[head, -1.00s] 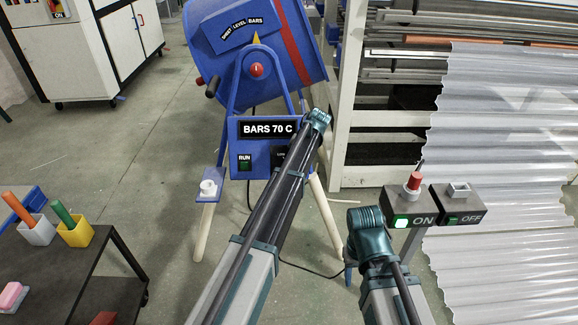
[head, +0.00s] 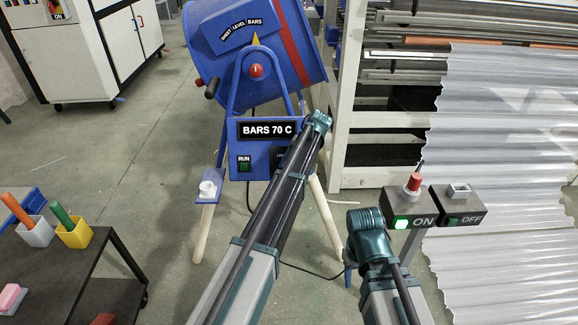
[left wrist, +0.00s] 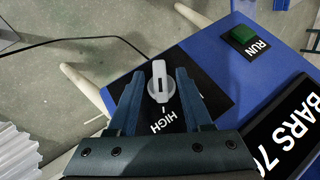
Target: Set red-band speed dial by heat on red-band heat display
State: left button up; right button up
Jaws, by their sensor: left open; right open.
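The blue drum machine (head: 240,75) with a red band (head: 293,42) stands at the middle back. Its heat display (head: 267,130) reads "BARS 70 C". In the left wrist view, a white dial (left wrist: 160,80) sits on a black plate with a "HIGH" label on the gripper's side. My left gripper (left wrist: 158,85) is open, one finger on each side of the dial; contact cannot be told. In the head view my left arm covers the dial and that gripper. My right gripper (head: 349,276) is low at centre right, mostly hidden behind its arm, away from the machine.
A green RUN button (head: 244,165) is beside the dial plate. A dark cart (head: 75,268) with cups is at left. A cable lies on the floor.

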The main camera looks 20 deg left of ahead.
pick_arm(q)
jog(key=shift+r, duration=0.1)
jog(key=p+v, duration=1.2)
jog(key=v, duration=0.1)
jog(key=shift+d+r, duration=0.2)
jog(key=s+d+r+m+h+p, duration=0.1)
jog(key=s+d, duration=0.4)
jog(key=s, duration=1.3)
jog(key=s+d+r+m+h+p, duration=0.1)
jog(key=s+d, duration=0.4)
jog(key=s, duration=1.4)
jog(key=m+h+p, duration=0.1)
jog(key=h+p, duration=0.1)
jog(key=shift+m+p, duration=0.3)
jog(key=shift+m, duration=0.1)
